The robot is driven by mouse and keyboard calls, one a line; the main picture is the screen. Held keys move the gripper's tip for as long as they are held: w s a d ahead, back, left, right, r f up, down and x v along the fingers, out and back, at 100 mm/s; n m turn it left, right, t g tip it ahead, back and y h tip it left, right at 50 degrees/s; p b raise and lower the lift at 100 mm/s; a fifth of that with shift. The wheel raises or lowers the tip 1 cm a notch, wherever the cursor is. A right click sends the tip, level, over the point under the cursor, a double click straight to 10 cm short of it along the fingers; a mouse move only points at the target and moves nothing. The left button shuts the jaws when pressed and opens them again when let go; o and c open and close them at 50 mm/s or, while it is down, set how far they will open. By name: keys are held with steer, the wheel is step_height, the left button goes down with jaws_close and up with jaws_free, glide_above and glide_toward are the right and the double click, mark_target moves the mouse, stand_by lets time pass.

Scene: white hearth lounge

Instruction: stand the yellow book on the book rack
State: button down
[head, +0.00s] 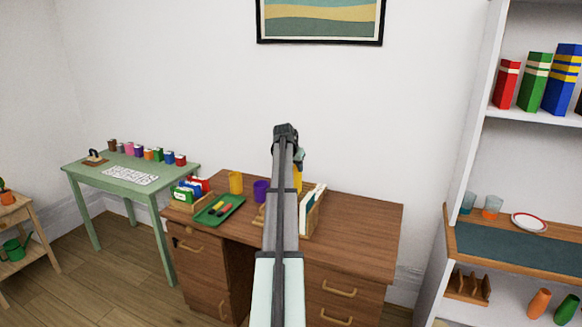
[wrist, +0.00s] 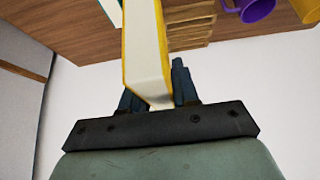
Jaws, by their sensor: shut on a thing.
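My gripper (wrist: 155,88) is shut on the yellow book (wrist: 146,50), whose pale page edges and yellow cover edges show between the fingers. In the head view the book (head: 298,178) is a narrow yellow strip beside my arm, above the desk; my arm hides most of it. My gripper (head: 297,156) is mostly hidden there too. The wooden book rack (head: 313,221) stands on the desk behind my arm, with pale and green-edged books at its right. Part of the wooden rack (wrist: 191,28) shows in the wrist view. I cannot tell whether book and rack touch.
The desk's right side is clear. A white shelf unit (head: 464,140) stands at right.

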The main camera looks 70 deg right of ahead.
steer(key=shift+f, duration=6.85)
steer(key=shift+a+f, duration=0.2)
steer(key=shift+f, duration=0.5)
steer(key=c, duration=0.8)
jaws_free()
steer(key=shift+o, duration=0.2)
steer(key=v, duration=1.4)
steer(key=shift+r, duration=0.55)
steer(key=shift+d, duration=0.1)
